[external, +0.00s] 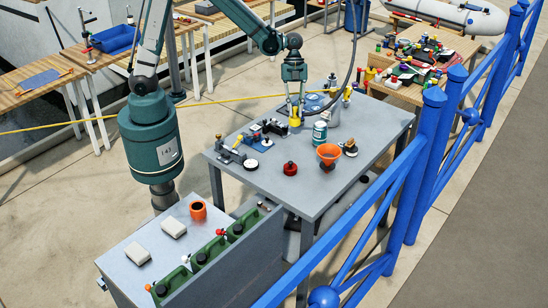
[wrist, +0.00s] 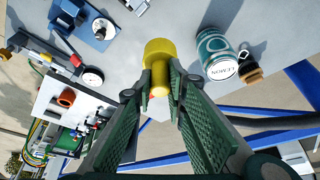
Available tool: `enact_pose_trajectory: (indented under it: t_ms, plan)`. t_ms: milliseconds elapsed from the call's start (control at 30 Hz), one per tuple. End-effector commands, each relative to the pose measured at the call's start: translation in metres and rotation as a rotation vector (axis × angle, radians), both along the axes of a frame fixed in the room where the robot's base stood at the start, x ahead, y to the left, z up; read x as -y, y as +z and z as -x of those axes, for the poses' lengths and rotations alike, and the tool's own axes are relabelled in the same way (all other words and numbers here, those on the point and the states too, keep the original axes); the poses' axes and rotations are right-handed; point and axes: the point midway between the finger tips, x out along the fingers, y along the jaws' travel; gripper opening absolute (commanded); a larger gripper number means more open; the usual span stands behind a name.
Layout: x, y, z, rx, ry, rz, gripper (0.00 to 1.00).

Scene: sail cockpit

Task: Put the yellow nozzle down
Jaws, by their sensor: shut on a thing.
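The yellow nozzle (external: 295,121) is at the far middle of the grey metal table (external: 345,185) in the external view. My gripper (external: 296,108) points down over it, with its fingers closed around the nozzle. In the wrist view the nozzle (wrist: 158,53) sits between the two green fingertips (wrist: 160,85), its wide end facing the grey surface. I cannot tell whether its lower end touches the tabletop or hangs just above it.
A teal can (external: 320,133) stands close to the nozzle's right. An orange funnel (external: 328,152) and a red round part (external: 290,168) are nearer the front. Small tools (external: 262,130) lie to the left. Bare tabletop shows at the front and right. A blue railing (external: 425,150) runs alongside.

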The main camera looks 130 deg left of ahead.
Motion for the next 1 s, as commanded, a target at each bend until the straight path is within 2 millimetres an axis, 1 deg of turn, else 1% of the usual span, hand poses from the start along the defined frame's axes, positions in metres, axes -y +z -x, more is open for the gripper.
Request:
enact_pose_trajectory:
  t_ms: [167,267,367,600,700,800,1000]
  plan:
    - [0.000,-0.001,0.000,0.000,0.000,0.000,0.03]
    - [0.000,-0.006,0.000,0.000,0.000,0.000,0.03]
    - [0.000,-0.016,0.000,0.000,0.000,0.000,0.03]
    - [0.000,-0.045,0.000,0.000,0.000,0.000,0.03]
    - [0.000,-0.054,0.000,0.000,0.000,0.000,0.03]
    - [0.000,-0.058,0.000,0.000,0.000,0.000,0.03]
    - [0.000,-0.058,0.000,0.000,0.000,0.000,0.03]
